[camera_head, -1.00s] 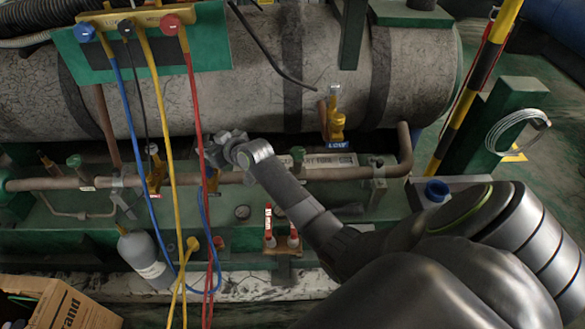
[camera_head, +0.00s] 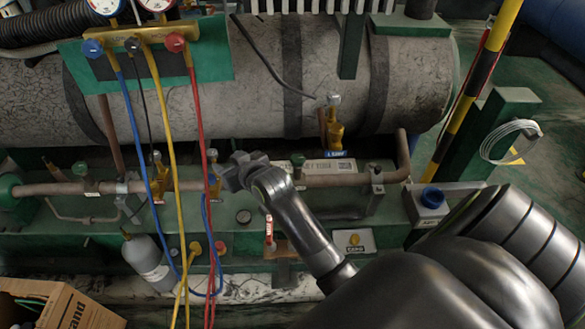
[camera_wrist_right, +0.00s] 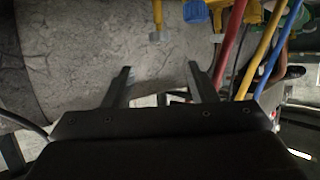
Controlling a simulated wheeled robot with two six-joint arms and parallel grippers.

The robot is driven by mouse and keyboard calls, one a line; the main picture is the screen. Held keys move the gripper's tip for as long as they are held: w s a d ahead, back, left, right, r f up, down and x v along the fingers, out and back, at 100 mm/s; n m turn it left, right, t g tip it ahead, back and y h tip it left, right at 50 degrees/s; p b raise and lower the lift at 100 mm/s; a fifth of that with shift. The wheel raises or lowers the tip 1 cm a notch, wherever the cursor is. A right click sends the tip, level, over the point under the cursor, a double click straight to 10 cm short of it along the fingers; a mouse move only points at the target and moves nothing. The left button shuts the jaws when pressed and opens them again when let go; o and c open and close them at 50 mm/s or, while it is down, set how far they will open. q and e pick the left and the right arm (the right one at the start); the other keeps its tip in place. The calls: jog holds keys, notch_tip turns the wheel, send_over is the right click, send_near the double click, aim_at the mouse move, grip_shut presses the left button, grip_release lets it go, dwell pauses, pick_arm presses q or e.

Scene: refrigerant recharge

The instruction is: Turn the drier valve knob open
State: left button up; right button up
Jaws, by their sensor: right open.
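My right gripper (camera_head: 237,173) is open and empty beside the pipe, just right of a brass valve with a grey knob (camera_head: 212,154). In the right wrist view its two fingers (camera_wrist_right: 158,69) are spread apart. A brass valve with a grey knob (camera_wrist_right: 158,36) shows there beyond the fingertips, roughly in line with the gap and not between them. Other brass valves stand on the pipe to the left (camera_head: 159,180) and on the tank (camera_head: 335,130). I cannot tell which valve is the drier valve. My left gripper is out of view.
Blue, yellow and red hoses (camera_head: 198,120) hang from the gauge manifold (camera_head: 135,42), close left of the gripper. A large grey tank (camera_head: 270,85) lies behind the pipe (camera_head: 330,181). A grey cylinder (camera_head: 147,260) and a cardboard box (camera_head: 70,305) are at lower left.

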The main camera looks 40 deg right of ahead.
jog(key=p+v, duration=0.1)
jog(key=v, duration=0.6)
jog(key=s+d+f+g, duration=0.2)
jog(key=s+f, duration=0.2)
jog(key=s, duration=0.2)
jog(key=s+d+f+g+h, duration=0.1)
jog(key=s+d+f+g, duration=0.1)
jog(key=s, duration=0.4)
jog(key=shift+s+d+f+m+g, duration=0.3)
jog(key=shift+s+f, duration=0.1)
jog(key=shift+f, duration=0.45)
